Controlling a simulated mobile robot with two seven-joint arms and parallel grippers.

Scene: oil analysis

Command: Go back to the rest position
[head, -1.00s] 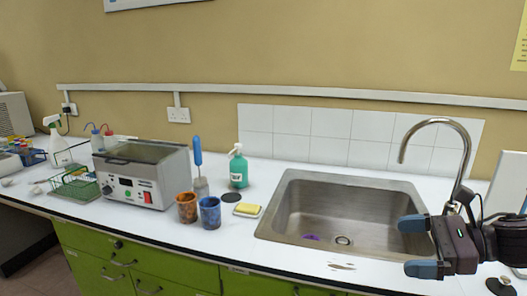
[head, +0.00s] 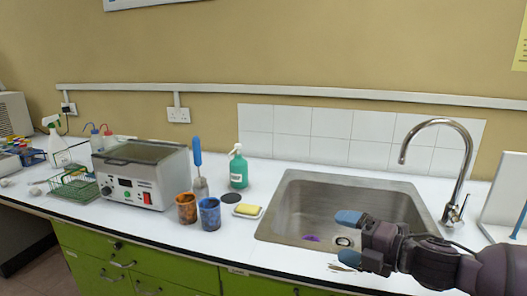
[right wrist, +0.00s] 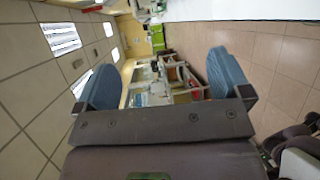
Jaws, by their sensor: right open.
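My right gripper (head: 349,238) is over the front right part of the sink in the head view, with its arm coming in from the right. Its blue fingers are apart with nothing between them. In the right wrist view the two blue fingertips (right wrist: 160,80) are also wide apart and empty, facing the room, tipped sideways. My left gripper is not in view.
The steel sink (head: 300,190) with its curved tap (head: 466,150) is set in the white counter. Two stained cups (head: 209,213), a yellow sponge (head: 247,210), a green bottle (head: 238,170) and a metal bath device (head: 145,175) stand left of it. A white panel (head: 505,195) stands at the right.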

